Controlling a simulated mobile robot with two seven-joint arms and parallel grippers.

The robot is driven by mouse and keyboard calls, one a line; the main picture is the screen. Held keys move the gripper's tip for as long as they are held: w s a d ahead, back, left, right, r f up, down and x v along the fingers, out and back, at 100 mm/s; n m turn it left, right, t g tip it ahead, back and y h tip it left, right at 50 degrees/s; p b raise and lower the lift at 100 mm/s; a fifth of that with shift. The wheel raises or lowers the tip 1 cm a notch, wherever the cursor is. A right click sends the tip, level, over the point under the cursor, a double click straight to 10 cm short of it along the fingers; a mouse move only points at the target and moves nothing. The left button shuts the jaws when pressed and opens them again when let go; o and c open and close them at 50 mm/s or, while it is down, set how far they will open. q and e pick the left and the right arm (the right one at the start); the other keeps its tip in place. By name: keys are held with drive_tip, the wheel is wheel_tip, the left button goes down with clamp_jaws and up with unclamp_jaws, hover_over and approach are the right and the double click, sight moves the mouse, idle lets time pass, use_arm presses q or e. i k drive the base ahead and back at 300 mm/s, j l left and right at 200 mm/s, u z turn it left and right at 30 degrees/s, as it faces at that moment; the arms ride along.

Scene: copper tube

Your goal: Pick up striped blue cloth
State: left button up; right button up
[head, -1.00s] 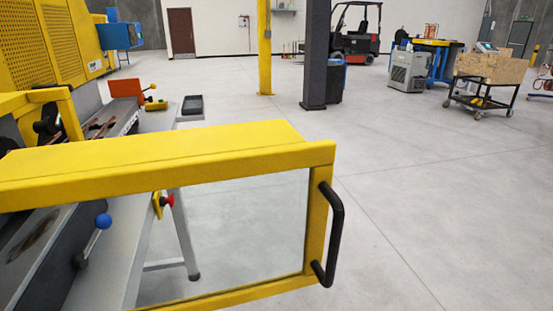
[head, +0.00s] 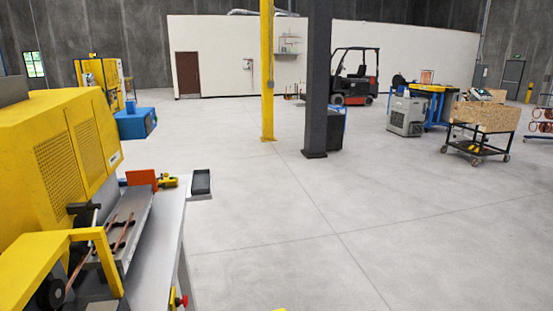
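I see no striped blue cloth that I can make out in the head view. Neither of my grippers shows in this view. On the left stands a large yellow machine (head: 60,150) with a grey work table (head: 160,245) along its side. Copper tubes (head: 92,252) lie in the machine's bed. A black tray (head: 201,182) sits at the far end of the table, near an orange block (head: 141,178).
A dark column (head: 317,80) and a yellow post (head: 267,70) stand mid-floor, with a dark bin (head: 335,130) beside them. A forklift (head: 355,78), a grey unit (head: 406,114) and a cart (head: 480,130) stand farther back. The floor at centre and right is clear.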

sight(122, 182)
drive_tip(key=u, duration=0.7)
